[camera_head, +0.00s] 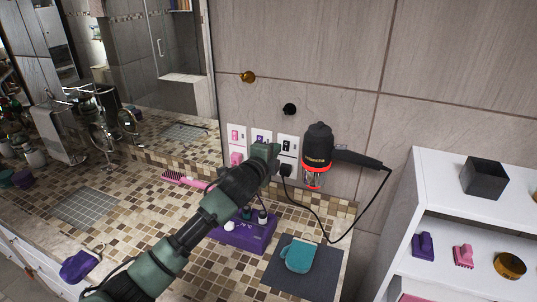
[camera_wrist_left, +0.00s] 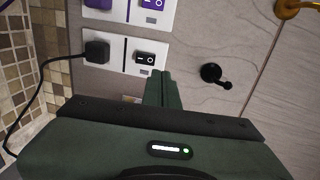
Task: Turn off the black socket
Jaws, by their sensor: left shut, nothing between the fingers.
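The black socket (camera_head: 288,143) is a white wall plate at the right end of a row of several plates. In the left wrist view, its black rocker switch (camera_wrist_left: 152,58) shows "I" and "O" marks; I cannot tell which side is pressed. A black plug (camera_wrist_left: 97,50) sits in the socket and also shows in the head view (camera_head: 286,169). My left gripper (camera_head: 270,150) is shut and empty, its fingertips (camera_wrist_left: 161,75) close to the switch; contact is unclear. The gripper partly covers the plates in the head view. My right gripper is not in view.
Purple (camera_head: 259,136) and pink (camera_head: 236,133) sockets sit to the left. A hair dryer (camera_head: 318,149) hangs to the right, its cord looping down. A black knob (camera_head: 289,109) is above.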

